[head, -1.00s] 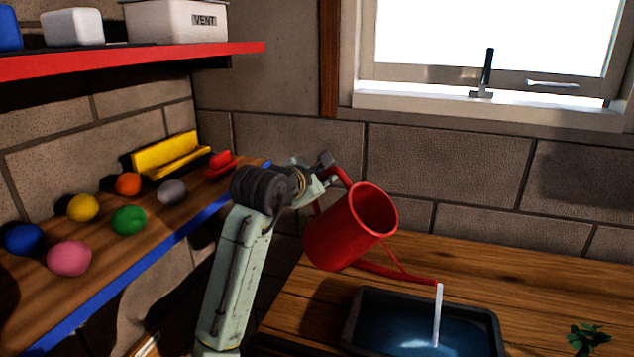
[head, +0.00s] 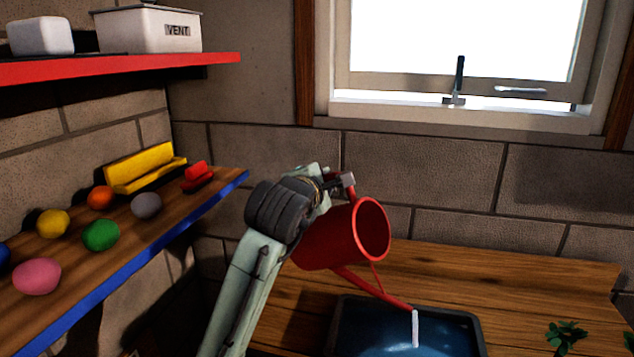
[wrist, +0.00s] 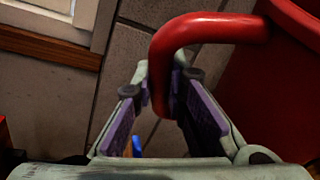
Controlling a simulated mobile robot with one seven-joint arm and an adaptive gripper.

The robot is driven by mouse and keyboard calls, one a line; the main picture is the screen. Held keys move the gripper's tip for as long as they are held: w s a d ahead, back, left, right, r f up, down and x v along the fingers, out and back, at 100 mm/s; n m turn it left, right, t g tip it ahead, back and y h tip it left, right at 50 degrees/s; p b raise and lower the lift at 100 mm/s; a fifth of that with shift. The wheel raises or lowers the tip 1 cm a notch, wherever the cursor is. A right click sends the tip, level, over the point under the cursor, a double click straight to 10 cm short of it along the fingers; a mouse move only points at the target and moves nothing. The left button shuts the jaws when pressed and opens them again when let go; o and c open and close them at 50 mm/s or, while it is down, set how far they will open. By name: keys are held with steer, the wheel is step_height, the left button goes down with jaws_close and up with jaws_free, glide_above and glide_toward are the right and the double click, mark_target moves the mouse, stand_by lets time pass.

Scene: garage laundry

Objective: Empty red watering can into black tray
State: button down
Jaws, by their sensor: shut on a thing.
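The red watering can (head: 330,240) is tilted in the air, its spout pointing down to the right over the black tray (head: 337,328). A pale stream of water (head: 415,328) runs from the spout tip into the tray. Bluish water (head: 385,340) lies in the tray on the wooden worktop. My gripper (head: 345,182) is shut on the can's handle, at the can's upper left. In the wrist view my gripper's purple-padded fingers (wrist: 165,110) close around the red handle (wrist: 205,28), with the can's body (wrist: 275,90) at the right. The water inside the can is hidden.
A red shelf (head: 120,65) hangs above. A green plant (head: 567,335) sits right of the tray. The worktop (head: 510,285) is clear behind it.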

steer(key=shift+m+t, duration=0.4)
steer(key=shift+m, duration=0.3)
steer(key=shift+s+d+r+p, duration=0.15)
steer(key=shift+s+d+r, duration=0.5)
steer(key=shift+d+r, duration=0.2)
steer(key=shift+s+d+r+p, duration=0.15)
steer(key=shift+s+d+r, duration=0.5)
steer(key=shift+r, duration=0.2)
steer(key=shift+w, duration=0.1)
stand_by(0.4)
